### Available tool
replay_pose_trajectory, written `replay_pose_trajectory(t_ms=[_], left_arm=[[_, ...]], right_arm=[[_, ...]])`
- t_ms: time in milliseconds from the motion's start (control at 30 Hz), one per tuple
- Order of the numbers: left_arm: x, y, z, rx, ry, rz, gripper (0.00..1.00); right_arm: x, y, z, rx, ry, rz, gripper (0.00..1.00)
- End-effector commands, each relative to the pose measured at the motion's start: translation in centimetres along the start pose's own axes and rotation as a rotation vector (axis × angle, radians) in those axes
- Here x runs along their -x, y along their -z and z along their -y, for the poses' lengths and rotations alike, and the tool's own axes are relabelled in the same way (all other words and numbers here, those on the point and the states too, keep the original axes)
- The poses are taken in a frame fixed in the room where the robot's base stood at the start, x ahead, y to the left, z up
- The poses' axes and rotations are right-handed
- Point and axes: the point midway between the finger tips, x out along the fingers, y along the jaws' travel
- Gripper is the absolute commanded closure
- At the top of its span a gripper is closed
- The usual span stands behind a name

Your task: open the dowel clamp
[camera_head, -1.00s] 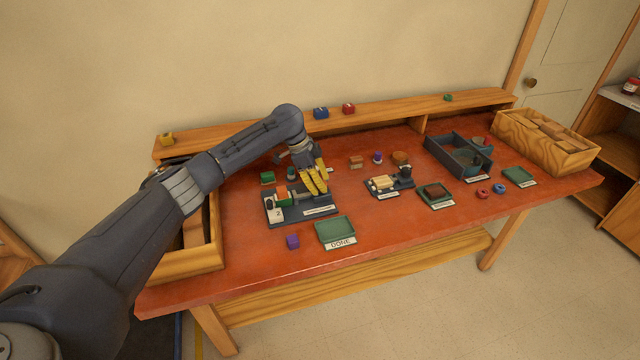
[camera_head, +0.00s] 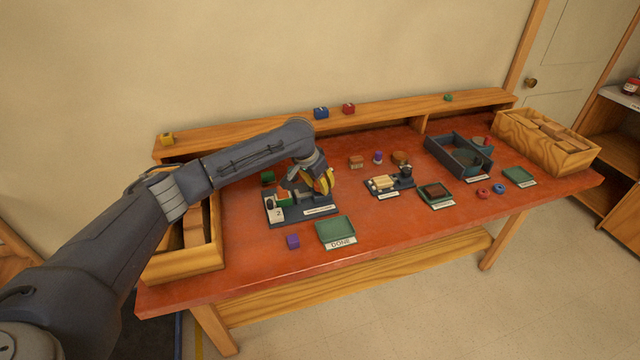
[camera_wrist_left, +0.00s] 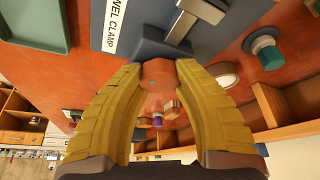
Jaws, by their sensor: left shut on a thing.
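The dowel clamp (camera_head: 296,213) is a dark blue-grey base at the left of the table in the head view, with a white plate marked 2 at its left end. Its labelled base (camera_wrist_left: 145,14) also shows at the top of the left wrist view, with a metal bar (camera_wrist_left: 190,20) on it. My left gripper (camera_head: 325,186) has yellow fingers and is at the clamp's right end. It is shut on a red-brown handle-like piece (camera_wrist_left: 160,73) next to the clamp. The arm and fingers hide part of the clamp in the head view. My right gripper is not in view.
A wooden bin (camera_head: 185,262) stands at the left. A smaller fixture (camera_head: 383,184) is to the right. A shelf (camera_head: 240,137) runs along the back.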

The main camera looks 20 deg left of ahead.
Motion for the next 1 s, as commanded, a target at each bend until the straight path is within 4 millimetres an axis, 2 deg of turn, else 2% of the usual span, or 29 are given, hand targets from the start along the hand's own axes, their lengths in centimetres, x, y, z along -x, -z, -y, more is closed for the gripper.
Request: replay_pose_trajectory(t_ms=[1000], left_arm=[[0.1,0.32,-0.06,0.862,0.355,-0.005,0.99]], right_arm=[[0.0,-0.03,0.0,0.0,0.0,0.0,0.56]])
